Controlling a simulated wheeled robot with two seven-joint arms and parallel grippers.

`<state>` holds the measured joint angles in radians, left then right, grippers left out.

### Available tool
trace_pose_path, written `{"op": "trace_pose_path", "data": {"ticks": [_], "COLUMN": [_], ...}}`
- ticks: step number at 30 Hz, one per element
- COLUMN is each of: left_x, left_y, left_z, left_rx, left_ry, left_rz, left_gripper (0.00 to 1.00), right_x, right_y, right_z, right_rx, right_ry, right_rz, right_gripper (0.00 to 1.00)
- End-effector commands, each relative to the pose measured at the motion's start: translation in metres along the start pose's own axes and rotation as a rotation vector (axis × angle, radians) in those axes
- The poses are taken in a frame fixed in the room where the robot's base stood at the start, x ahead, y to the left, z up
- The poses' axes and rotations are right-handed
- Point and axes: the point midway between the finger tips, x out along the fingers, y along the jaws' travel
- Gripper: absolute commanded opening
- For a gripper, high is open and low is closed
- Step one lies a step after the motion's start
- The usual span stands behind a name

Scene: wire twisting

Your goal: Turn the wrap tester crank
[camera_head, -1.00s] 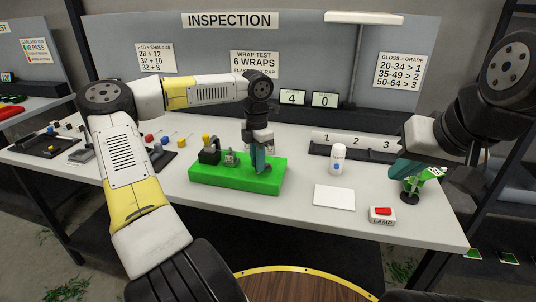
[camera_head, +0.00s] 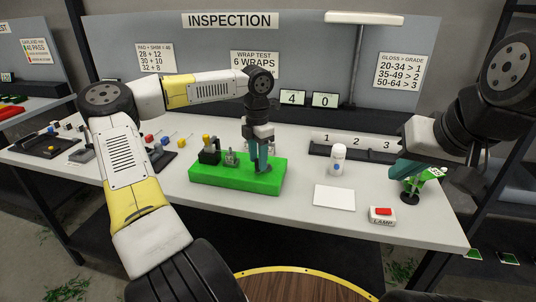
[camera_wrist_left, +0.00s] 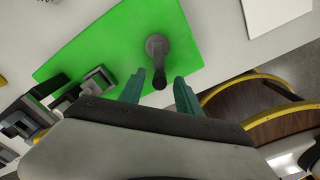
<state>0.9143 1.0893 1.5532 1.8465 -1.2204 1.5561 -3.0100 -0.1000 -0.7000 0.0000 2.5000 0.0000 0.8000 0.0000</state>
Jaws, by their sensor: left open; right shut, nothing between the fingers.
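The wrap tester is a bright green block (camera_head: 215,178) on the table, with a dark clamp and yellow-topped post (camera_head: 208,150) at its left end. In the left wrist view its green top (camera_wrist_left: 100,50) fills the upper left, and the grey crank (camera_wrist_left: 157,58) stands up from it. My left gripper (camera_head: 259,168) points down over the block's right end. In the left wrist view its teal fingers (camera_wrist_left: 158,88) are apart, with the crank's handle end between them; I cannot tell whether either finger touches it. My right gripper (camera_head: 402,170) is shut at the table's right side.
A numbered rack (camera_head: 355,145) stands behind. A small green item on a dark stand (camera_head: 412,188) is beside my right gripper.

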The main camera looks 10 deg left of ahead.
Motion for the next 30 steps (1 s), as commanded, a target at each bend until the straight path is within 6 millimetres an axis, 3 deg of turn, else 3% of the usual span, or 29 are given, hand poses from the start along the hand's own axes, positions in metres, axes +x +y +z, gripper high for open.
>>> {"op": "trace_pose_path", "data": {"ticks": [6, 12, 24, 30], "left_x": [-0.039, -0.06, -0.063, -0.046], "left_y": [0.0, 0.0, -0.001, -0.017], "left_z": [0.001, 0.001, 0.0, -0.006], "left_rx": [0.0, 0.0, -0.015, -0.298], "left_ry": [-0.003, -0.002, 0.005, 0.089], "left_rz": [-0.002, -0.001, -0.003, -0.036], "left_gripper": [0.4, 0.4, 0.4, 0.4], "right_x": [0.0, 0.0, 0.0, 0.0], "right_y": [0.0, 0.0, 0.0, 0.0], "right_z": [0.0, 0.0, 0.0, 0.0], "right_rx": [0.0, 0.0, 0.0, 0.0], "right_ry": [0.0, 0.0, 0.0, 0.0], "right_rz": [0.0, 0.0, 0.0, 0.0], "right_gripper": [0.0, 0.0, 0.0, 0.0]}}
